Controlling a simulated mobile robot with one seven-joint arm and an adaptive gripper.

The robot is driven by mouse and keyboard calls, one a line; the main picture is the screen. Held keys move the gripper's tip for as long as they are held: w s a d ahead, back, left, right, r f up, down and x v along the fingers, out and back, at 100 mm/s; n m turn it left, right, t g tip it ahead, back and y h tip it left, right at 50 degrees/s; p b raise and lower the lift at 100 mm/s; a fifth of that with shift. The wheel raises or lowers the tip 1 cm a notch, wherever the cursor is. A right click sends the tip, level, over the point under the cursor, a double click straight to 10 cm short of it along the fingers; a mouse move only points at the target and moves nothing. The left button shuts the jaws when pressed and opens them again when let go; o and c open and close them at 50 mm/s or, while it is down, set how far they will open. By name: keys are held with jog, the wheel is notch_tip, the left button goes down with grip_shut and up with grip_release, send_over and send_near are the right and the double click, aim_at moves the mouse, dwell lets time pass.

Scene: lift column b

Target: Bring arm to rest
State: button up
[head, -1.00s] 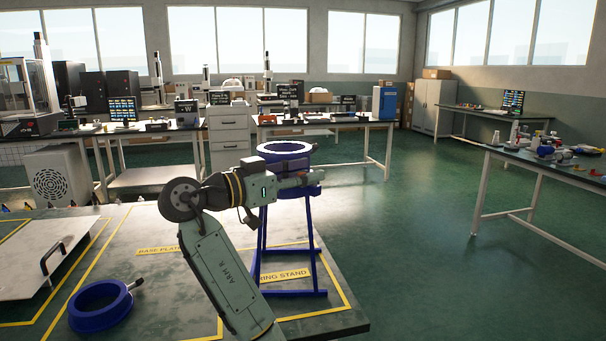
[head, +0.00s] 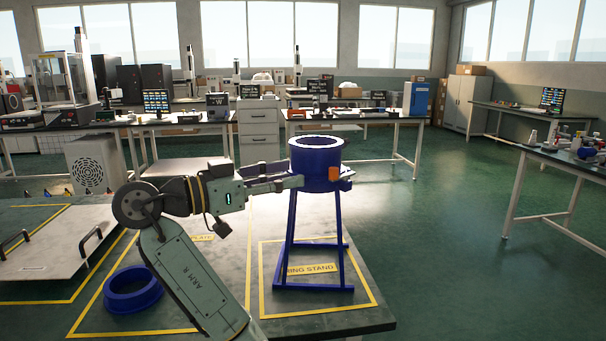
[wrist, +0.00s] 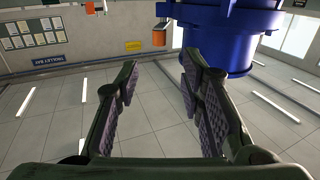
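My gripper (head: 296,183) reaches level to the right in the head view, its tips beside the left side of a blue flanged cylinder (head: 316,172). In the wrist view my gripper (wrist: 160,68) is open, with nothing between its padded fingers. The cylinder (wrist: 222,38) is ahead at the upper right there, beyond the right fingertip. It sits upright on the blue ring stand (head: 291,235). An orange part (head: 334,174) shows on the cylinder's side. Whether a fingertip touches the cylinder cannot be told.
The stand is on a dark table with yellow outlines. A loose blue ring (head: 132,290) lies at the left, near a metal plate with handles (head: 50,245). Workbenches (head: 350,120) line the back. The green floor (head: 450,230) to the right is clear.

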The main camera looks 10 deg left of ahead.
jog(key=shift+s+a, duration=0.2)
jog(key=shift+a, duration=0.05)
